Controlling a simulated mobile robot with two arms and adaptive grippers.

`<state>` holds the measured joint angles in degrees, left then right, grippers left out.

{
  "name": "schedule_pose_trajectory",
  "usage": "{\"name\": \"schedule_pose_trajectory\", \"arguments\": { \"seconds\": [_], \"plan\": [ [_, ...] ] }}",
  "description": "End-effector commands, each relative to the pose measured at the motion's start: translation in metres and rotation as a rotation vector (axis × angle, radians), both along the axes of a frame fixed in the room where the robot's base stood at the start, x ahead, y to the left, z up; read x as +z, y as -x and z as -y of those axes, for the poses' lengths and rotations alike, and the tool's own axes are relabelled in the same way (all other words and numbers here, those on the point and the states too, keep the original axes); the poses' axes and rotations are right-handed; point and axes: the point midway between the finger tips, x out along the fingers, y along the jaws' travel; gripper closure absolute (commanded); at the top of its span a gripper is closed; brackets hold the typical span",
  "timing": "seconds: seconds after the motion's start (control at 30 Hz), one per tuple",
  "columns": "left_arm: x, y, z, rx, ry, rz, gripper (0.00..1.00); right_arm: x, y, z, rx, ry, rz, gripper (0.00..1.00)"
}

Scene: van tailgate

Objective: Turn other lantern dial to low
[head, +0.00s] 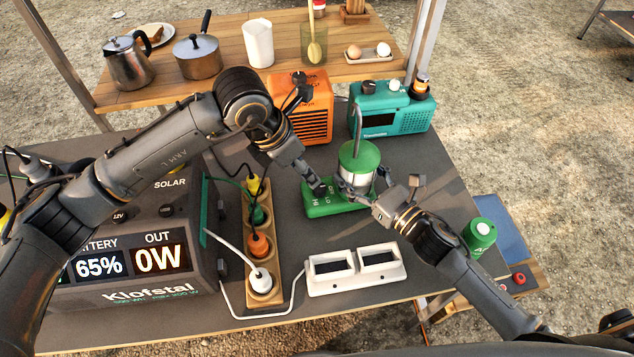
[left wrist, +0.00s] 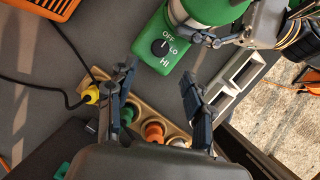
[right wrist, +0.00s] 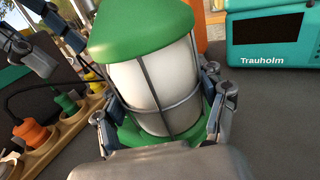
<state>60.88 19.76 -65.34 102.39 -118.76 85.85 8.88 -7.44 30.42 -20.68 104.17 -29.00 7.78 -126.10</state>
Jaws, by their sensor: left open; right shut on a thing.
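A green lantern (head: 359,157) with a white glass and wire cage stands upright on the grey table. Its green base carries a black dial (left wrist: 160,46) marked OFF, LO and HI, clearest in the left wrist view. The dial's small white mark is too small to read surely. My right gripper (head: 354,187) is shut on the lantern, with a finger on each side of the lower cage in the right wrist view (right wrist: 163,112). My left gripper (head: 317,187) is open and empty by the dial end of the base; in the left wrist view its fingertips (left wrist: 157,76) are apart, below the dial.
A wooden socket strip (head: 268,210) with plugs and a power station (head: 150,240) stand to the left. A white two-well tray (head: 355,270) lies in front. An orange box (head: 312,110) and a teal radio (head: 400,115) stand behind. A green canister (head: 480,235) is at right.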

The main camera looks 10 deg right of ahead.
Motion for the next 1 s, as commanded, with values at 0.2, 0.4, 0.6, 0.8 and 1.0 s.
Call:
{"name": "schedule_pose_trajectory", "arguments": {
  "seconds": [0.2, 0.4, 0.6, 0.8, 1.0],
  "plan": [
    [-0.044, -0.007, 0.016, 0.000, 0.001, -0.006, 0.48, 0.001, 0.000, -0.001, 0.002, -0.002, 0.001, 0.89],
    [-0.072, -0.012, 0.027, 0.000, 0.003, -0.006, 0.48, 0.001, 0.000, -0.001, 0.002, -0.001, 0.000, 0.89],
    [-0.085, -0.015, 0.032, 0.001, 0.002, -0.003, 0.48, 0.001, 0.000, -0.001, 0.002, -0.001, 0.000, 0.89],
    [-0.086, -0.016, 0.032, 0.001, 0.002, -0.003, 0.48, 0.000, 0.000, -0.001, 0.002, -0.002, 0.000, 0.89],
    [-0.086, -0.015, 0.032, 0.001, 0.002, -0.003, 0.73, 0.000, 0.000, -0.001, 0.002, -0.002, 0.000, 0.89]
  ]
}}
